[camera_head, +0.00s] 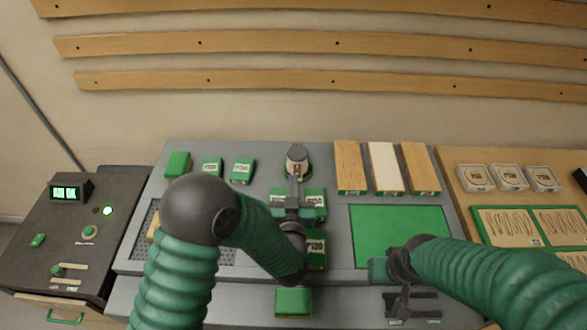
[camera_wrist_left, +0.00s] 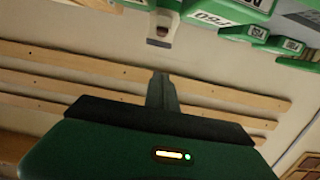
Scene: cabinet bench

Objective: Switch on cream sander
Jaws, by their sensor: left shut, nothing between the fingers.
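The cream sander (camera_head: 297,160), with a dark grey top, stands at the back middle of the grey bench in a green holder. It also shows at the top of the left wrist view (camera_wrist_left: 160,30). My left gripper (camera_head: 294,182) is shut and empty, its tips just in front of the sander; whether they touch it I cannot tell. In the left wrist view the closed fingers (camera_wrist_left: 162,88) point toward the sander. The sander's switch is too small to make out. My right gripper (camera_head: 412,306) is low at the front right, its dark fingers apart, with nothing between them.
Green sandpaper boxes (camera_head: 316,250) stand near my left arm. Three wood boards (camera_head: 383,167) and a green mat (camera_head: 390,228) lie to the right. A dark console (camera_head: 60,235) with a lit display is at the left. White-labelled boxes (camera_head: 509,177) stand far right.

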